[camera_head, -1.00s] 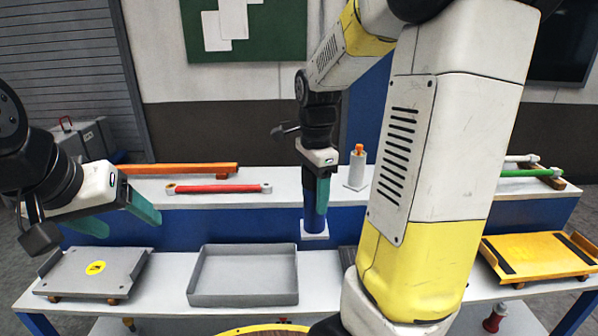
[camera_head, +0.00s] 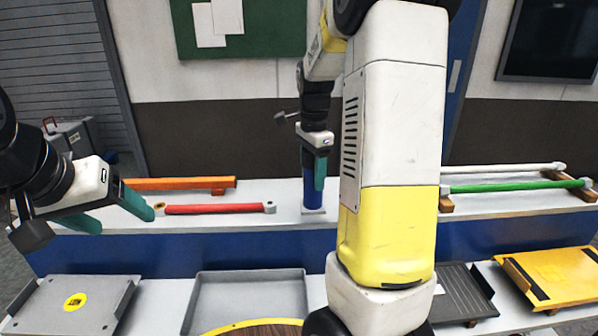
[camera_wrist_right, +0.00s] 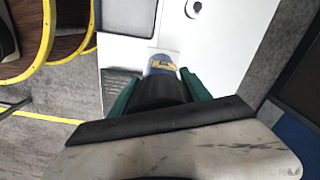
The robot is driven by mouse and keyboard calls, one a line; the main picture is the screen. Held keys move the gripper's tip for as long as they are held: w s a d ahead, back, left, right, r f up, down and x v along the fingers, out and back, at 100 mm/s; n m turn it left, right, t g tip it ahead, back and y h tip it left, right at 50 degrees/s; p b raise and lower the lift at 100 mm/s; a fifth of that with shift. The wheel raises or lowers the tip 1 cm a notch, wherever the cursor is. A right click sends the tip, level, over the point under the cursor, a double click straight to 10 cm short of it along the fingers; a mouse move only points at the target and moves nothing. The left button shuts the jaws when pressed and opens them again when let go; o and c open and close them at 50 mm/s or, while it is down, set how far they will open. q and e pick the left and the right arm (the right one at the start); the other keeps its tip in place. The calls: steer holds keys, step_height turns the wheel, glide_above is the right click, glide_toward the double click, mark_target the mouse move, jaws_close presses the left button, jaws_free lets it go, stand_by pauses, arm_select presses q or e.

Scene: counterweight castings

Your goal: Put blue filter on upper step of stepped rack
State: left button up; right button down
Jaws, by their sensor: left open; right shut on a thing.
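The blue filter (camera_head: 313,195) is a blue cylinder with a square white end at the bottom. My right gripper (camera_head: 320,172) is shut on it and holds it upright. In the head view its white end overlaps the white upper step (camera_head: 400,213) of the stepped rack; whether it touches is unclear. In the right wrist view the filter (camera_wrist_right: 161,66) sits between the green fingers of my right gripper (camera_wrist_right: 160,84), mostly hidden by its dark parts. My left gripper (camera_head: 112,213) is open and empty, at the left end of the rack.
On the upper step, an orange bar (camera_head: 175,184) and a red bar (camera_head: 215,209) lie left of the filter; a green bar (camera_head: 515,187) and a white bar (camera_head: 505,168) lie right. Below are grey trays (camera_head: 250,290) and a yellow plate (camera_head: 552,275). My right arm hides the middle right.

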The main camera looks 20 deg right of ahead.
steer(key=w+d+f, duration=0.3)
steer(key=w+f, duration=0.1)
steer(key=w, duration=0.2)
steer(key=shift+w+d, duration=0.25)
steer(key=shift+w, duration=0.15)
steer(key=shift+f, duration=0.15)
steer(key=shift+c, duration=2.4)
jaws_free()
steer(key=shift+f, duration=0.1)
